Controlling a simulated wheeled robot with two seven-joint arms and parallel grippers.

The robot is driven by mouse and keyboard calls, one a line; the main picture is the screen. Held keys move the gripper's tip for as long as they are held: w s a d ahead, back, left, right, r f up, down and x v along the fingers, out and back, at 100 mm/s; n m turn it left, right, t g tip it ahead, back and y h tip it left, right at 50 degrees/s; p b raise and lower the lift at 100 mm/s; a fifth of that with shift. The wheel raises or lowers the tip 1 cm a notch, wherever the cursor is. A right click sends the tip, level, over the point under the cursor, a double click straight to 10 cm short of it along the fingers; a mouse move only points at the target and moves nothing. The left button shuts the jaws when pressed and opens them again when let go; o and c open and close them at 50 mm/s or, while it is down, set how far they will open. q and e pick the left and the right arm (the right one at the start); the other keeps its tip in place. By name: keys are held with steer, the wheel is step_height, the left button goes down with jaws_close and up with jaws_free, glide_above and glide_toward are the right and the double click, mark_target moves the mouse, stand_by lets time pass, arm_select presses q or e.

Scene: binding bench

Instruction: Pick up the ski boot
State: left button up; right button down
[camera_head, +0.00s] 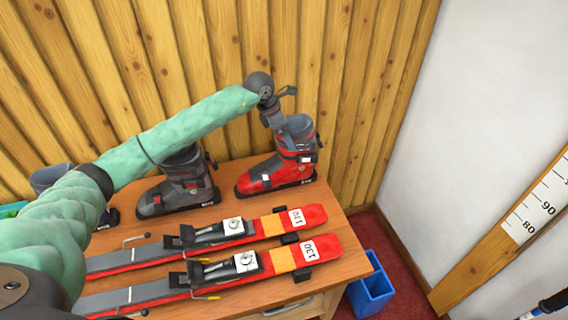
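A red ski boot (268,174) with a grey cuff and dark sole stands upright on the wooden bench, near its back right corner. My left arm reaches in from the left, and my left gripper (281,136) is at the left side of the boot's cuff, pointing down. The fingertips overlap the cuff in this view, so I cannot tell whether they touch it or how far apart they are. A dark grey ski boot (176,196) stands to the left, partly behind my arm. My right gripper is not in view.
Two red and orange skis marked 130 (313,217) lie along the bench (349,264) in front of the boots. A blue bin (371,291) stands on the red floor at right. A plank wall (345,95) rises close behind. A measuring board (528,215) leans at right.

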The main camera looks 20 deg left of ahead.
arm_select(q)
steer(key=c, duration=1.6)
steer(key=shift+r, duration=0.15)
steer(key=shift+c, duration=0.4)
